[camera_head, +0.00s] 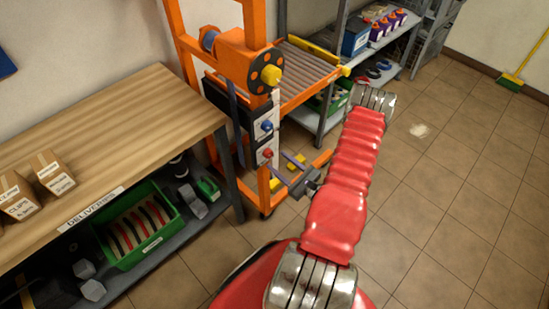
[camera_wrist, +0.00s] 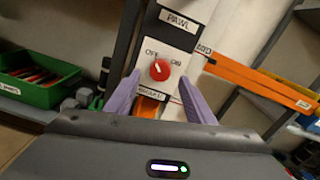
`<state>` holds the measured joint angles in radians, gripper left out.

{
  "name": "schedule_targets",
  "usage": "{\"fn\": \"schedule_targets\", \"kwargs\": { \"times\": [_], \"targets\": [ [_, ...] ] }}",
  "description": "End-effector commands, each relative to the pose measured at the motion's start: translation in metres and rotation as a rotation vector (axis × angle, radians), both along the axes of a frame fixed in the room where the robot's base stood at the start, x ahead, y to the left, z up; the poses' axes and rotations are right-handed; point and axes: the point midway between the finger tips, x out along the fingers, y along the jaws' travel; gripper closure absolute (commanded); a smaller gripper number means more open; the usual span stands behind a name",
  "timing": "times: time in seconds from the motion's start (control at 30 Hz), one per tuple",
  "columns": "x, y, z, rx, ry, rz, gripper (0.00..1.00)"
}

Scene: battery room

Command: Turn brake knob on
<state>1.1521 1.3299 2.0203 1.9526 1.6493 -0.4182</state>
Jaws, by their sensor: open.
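The red brake knob (camera_wrist: 160,69) sits on a white panel (camera_wrist: 163,40) marked OFF at upper left and ON at right. Its pointer seems turned up-left towards OFF, but it is small. The label below it is partly hidden. In the head view the red knob (camera_head: 266,153) is on the orange hoist frame, below a blue knob (camera_head: 267,125). My gripper (camera_wrist: 158,77) is open, its purple fingers on either side of the knob in the wrist view, with no clear contact. In the head view my gripper (camera_head: 284,168) is just in front of the panel.
A wooden bench (camera_head: 100,130) with cartons stands at left, with a green crate (camera_head: 143,232) on the shelf below. A roller conveyor (camera_head: 305,72) and grey shelves stand behind the hoist.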

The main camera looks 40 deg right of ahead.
Motion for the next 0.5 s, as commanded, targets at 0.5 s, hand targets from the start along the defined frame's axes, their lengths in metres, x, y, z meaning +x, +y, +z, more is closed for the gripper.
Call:
{"fn": "schedule_targets", "kwargs": {
  "times": [0.5],
  "targets": [
    [0.037, 0.001, 0.000, 0.001, 0.000, 0.000, 0.51]
  ]
}}
